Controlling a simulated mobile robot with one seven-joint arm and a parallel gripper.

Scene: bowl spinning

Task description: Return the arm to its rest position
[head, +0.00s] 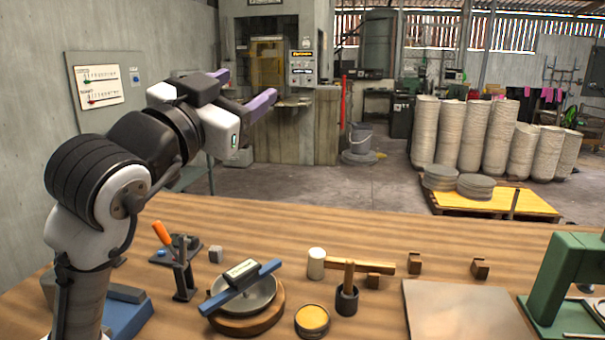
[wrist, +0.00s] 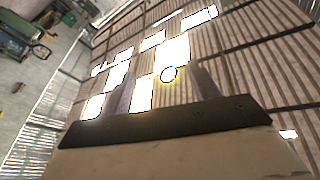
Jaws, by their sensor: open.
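My gripper (head: 250,83) is raised high above the left side of the table in the head view. Its two purple fingers are spread apart with nothing between them. It points up and to the right, away from the table. The wrist view looks up at the corrugated roof with bright skylight panels, and the open fingers (wrist: 165,82) show against it. My arm stands at the left of the head view, bent at the elbow.
On the wooden table (head: 370,225) are a metal bowl on a round wooden base (head: 245,320) with a blue-ended bar across it, a mallet (head: 360,263), a yellow-topped tin (head: 312,320), a metal plate (head: 465,312) and a green press (head: 570,285). The air around my gripper is clear.

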